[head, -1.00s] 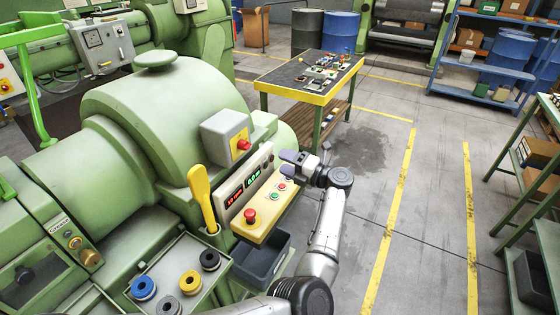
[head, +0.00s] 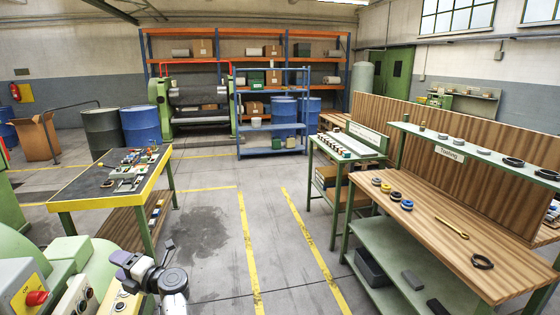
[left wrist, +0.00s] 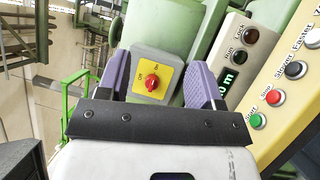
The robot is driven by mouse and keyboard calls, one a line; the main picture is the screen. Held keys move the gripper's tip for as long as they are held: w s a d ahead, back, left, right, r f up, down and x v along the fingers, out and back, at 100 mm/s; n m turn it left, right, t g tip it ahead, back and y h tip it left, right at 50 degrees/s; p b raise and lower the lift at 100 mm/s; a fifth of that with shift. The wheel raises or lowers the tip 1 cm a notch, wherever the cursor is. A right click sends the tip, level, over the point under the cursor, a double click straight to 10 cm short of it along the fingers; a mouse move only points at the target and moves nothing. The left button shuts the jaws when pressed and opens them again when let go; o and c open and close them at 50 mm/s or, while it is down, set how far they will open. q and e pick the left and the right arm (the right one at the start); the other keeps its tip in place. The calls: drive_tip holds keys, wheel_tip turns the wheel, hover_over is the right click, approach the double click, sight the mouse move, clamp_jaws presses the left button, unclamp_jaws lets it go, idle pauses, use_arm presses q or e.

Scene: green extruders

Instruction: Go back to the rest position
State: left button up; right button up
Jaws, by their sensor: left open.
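My left gripper (head: 125,263) is at the lower left of the head view, open, with nothing between its fingers. It is beside the green extruder (head: 22,247) and its control panel (head: 75,297). In the left wrist view the two purple finger pads of the left gripper (left wrist: 161,78) stand apart. Beyond them is a yellow on/off plate with a red rotary switch (left wrist: 152,82). The panel with a green start button (left wrist: 257,121) and a red stop button (left wrist: 273,97) lies to the right. My right gripper is in neither view.
A yellow-edged table (head: 110,190) with small parts stands ahead on the left. A wooden workbench (head: 430,225) with rings and a yellow wrench stands on the right. A blue shelf (head: 240,120) and barrels (head: 141,124) are at the back. Floor between the yellow lines is clear.

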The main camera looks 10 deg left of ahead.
use_arm(q)
drive_tip(key=w+d+r+m+t+h, duration=0.3)
drive_tip(key=w+r+m+t+h, duration=0.15)
drive_tip(key=r+m+t, duration=0.35)
drive_tip(key=w+d+r+m+t+h, duration=0.3)
drive_tip(key=r+m+t+h, duration=0.25)
drive_tip(key=m+t, duration=0.45)
drive_tip(key=s+d+r+m+g+h, duration=0.2)
drive_tip(key=s+d+m+h, duration=0.4)
drive_tip(key=d+m+h, duration=0.4)
drive_tip(key=s+d+f+m+g, duration=0.3)
drive_tip(key=s+d+f, duration=0.1)
drive_tip(key=s+f, duration=0.5)
drive_tip(key=s+d+f+m+g, duration=0.3)
drive_tip(key=s+f, duration=0.6)
drive_tip(key=s, duration=0.1)
drive_tip(key=s+d+f+m+g, duration=0.3)
drive_tip(key=s+d+f, duration=0.1)
drive_tip(key=s+f, duration=0.55)
drive_tip(key=s+f+g, duration=0.6)
drive_tip(key=s+f, duration=0.8)
drive_tip(key=s, duration=0.2)
wheel_tip(320, 180, up, 31)
drive_tip(key=p, duration=3.1)
drive_tip(key=shift+s+d+m, duration=0.25)
drive_tip(key=shift+s+m, duration=0.05)
drive_tip(key=shift+m, duration=0.1)
